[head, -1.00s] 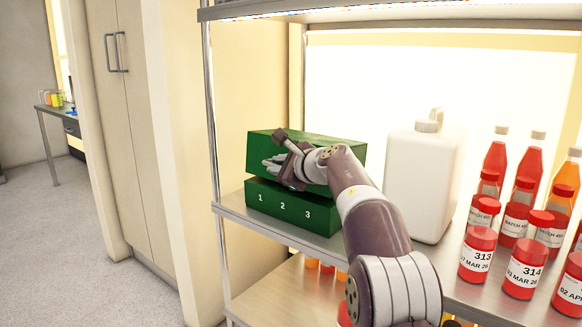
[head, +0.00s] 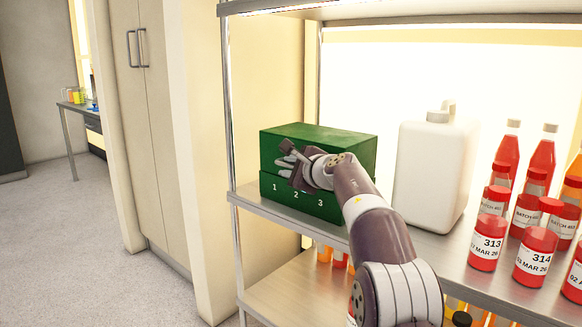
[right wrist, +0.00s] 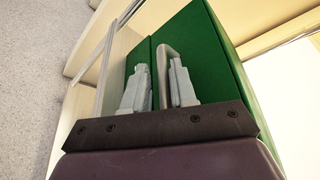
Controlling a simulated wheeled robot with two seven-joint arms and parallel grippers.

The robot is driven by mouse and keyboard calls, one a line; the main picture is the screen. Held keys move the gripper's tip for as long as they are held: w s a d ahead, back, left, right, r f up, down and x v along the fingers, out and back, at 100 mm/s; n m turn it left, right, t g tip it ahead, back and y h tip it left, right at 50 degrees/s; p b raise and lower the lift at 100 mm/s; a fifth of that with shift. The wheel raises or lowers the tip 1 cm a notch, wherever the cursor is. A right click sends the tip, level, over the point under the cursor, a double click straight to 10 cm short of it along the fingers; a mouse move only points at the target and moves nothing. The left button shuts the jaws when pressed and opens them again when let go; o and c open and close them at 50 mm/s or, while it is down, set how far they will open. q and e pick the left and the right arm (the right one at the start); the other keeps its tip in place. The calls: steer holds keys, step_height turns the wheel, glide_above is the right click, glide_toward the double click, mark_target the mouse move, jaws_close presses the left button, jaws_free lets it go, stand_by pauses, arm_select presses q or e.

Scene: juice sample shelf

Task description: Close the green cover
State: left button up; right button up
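The green cover (head: 325,137) sits down on the green box base (head: 337,211), numbered 1, 2, 3, on the shelf. No clear gap shows between them, though my gripper hides part of the seam. My right gripper (head: 284,162) is at the front of the cover. In the right wrist view, the right gripper (right wrist: 158,70) has its two grey fingers apart, with a grey handle-like bar (right wrist: 164,62) by the right finger. The green surface (right wrist: 215,55) rises behind them. I cannot tell if the fingers touch the bar. My left gripper is not in view.
A white jug (head: 430,175) stands right of the box. Several red-capped sample jars (head: 487,248) and juice bottles (head: 541,158) fill the shelf's right side. A metal post (head: 231,140) stands left of the box. More bottles stand on the shelf below.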

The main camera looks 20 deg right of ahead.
steer(key=v, duration=1.2)
steer(key=shift+s+p, duration=0.3)
steer(key=shift+s, duration=0.05)
steer(key=shift+r, duration=0.1)
